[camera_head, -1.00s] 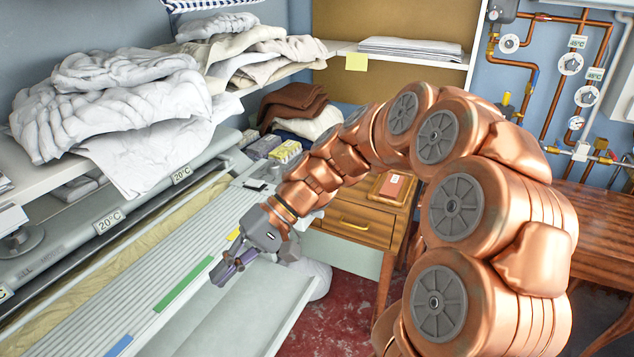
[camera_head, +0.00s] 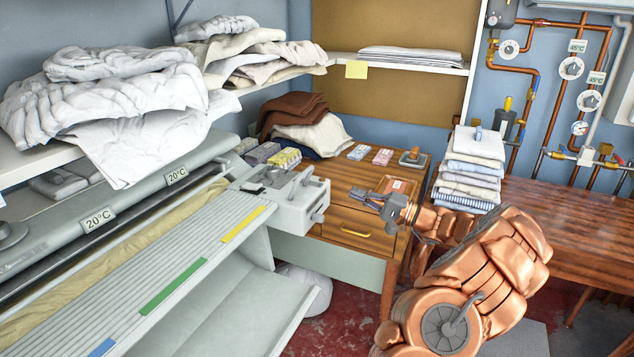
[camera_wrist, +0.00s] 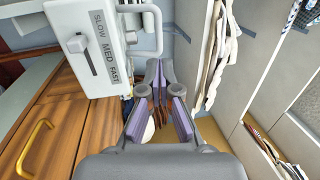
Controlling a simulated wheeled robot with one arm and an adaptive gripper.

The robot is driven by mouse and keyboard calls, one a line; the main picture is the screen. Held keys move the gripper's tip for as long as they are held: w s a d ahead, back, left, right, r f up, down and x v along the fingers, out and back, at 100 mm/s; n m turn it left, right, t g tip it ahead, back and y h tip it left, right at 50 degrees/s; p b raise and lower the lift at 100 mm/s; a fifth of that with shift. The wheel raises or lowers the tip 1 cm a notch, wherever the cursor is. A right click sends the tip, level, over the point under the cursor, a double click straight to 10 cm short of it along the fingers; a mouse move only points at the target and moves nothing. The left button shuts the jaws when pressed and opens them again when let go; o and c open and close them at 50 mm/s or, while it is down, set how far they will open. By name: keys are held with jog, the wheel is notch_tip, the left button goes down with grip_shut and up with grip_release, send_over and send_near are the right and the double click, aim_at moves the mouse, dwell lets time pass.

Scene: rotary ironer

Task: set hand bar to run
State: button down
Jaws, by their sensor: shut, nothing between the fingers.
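The rotary ironer stands at the left in the head view, with its grey roller cover (camera_head: 130,200) above a ribbed white table (camera_head: 150,280). That table carries blue, green and yellow strips. A white end box (camera_head: 285,205) sits at the ironer's right end. In the wrist view this box bears a SLOW MED FAST label (camera_wrist: 103,48), and a bent white bar (camera_wrist: 148,12) sticks out beside it. I cannot tell which bar is the hand bar. My gripper (camera_head: 362,198) is shut and empty, right of the end box and apart from it. Its purple-padded fingertips (camera_wrist: 160,68) meet in the wrist view.
A wooden drawer cabinet (camera_head: 345,222) stands behind my gripper. A stack of folded linen (camera_head: 470,170) rests on the wooden table (camera_head: 560,215) at right. Laundry (camera_head: 110,100) lies on the shelf above the ironer. Red floor shows between ironer and cabinet.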

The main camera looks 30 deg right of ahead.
aim_at(308, 172)
jog(key=shift+s+d+f+t, duration=0.1)
jog(key=shift+d+f+t, duration=0.05)
jog(key=shift+d, duration=0.25)
jog(key=shift+s+d+f+t, duration=0.1)
jog(key=shift+d+f+t, duration=0.05)
jog(key=shift+d, duration=0.2)
jog(key=shift+w+a, duration=0.1)
jog(key=p+x, duration=0.2)
jog(key=x, duration=1.1)
jog(key=shift+w+a, duration=0.1)
jog(key=shift+w, duration=0.3)
jog(key=shift+a, duration=0.1)
jog(key=shift+w+r+g+h, duration=0.15)
jog(key=shift+g+h, duration=0.25)
